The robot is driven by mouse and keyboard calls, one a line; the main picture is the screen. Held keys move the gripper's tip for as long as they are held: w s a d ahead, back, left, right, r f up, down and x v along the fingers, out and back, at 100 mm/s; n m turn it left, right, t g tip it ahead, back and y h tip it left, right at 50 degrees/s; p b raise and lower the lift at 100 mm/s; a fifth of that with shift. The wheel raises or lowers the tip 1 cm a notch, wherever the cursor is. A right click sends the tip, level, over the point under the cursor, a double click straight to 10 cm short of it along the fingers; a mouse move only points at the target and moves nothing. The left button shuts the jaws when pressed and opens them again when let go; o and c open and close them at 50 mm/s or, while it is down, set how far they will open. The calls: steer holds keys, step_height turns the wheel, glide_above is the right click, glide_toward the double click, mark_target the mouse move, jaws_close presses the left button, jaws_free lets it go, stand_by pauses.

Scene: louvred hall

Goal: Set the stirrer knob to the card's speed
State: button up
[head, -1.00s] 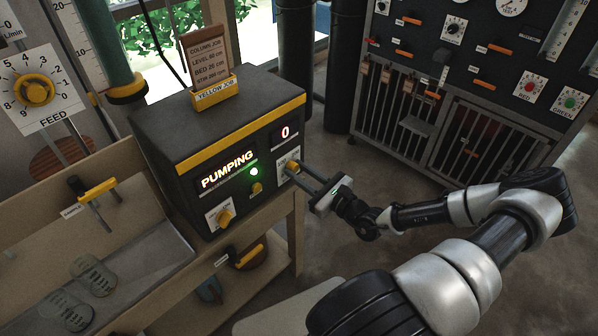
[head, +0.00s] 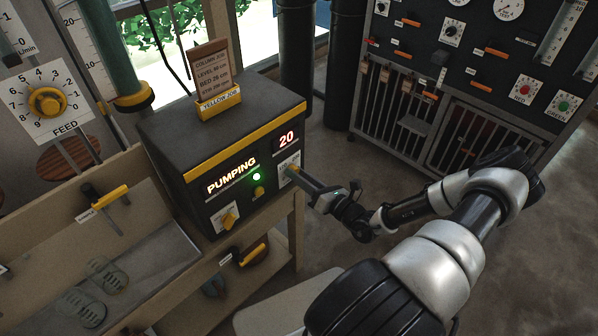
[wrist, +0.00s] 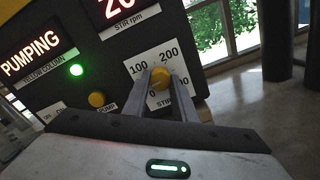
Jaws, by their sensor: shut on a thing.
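The stirrer knob (wrist: 160,77) is yellow and sits on a white dial plate (wrist: 177,62) marked 0, 100 and 200 in the wrist view. My gripper (head: 297,176) is shut on this knob at the right of the black control box (head: 165,140). The stir rpm display (head: 286,140) reads 20 in the head view. The job card (head: 210,70) stands in a yellow holder labelled YELLOW JOB on top of the box. It names column job, level, bed and stir lines; its stir figure is too small to read surely.
The box shows PUMPING (head: 231,175) beside a lit green lamp (head: 256,177). A yellow pump knob (wrist: 97,99) is left of my fingers. A feed dial (head: 47,103) is at the left. A dark panel (head: 480,60) stands behind. Open floor lies at the right.

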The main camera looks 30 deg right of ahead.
steer(key=m+p, duration=0.1)
steer(key=m, duration=2.6)
steer(key=shift+r, duration=0.15)
steer(key=shift+m, duration=0.4)
steer(key=o, duration=1)
steer(key=shift+o, duration=0.2)
steer(key=v, duration=1.7)
steer(key=shift+s, duration=0.25)
steer(key=shift+d+r, duration=0.1)
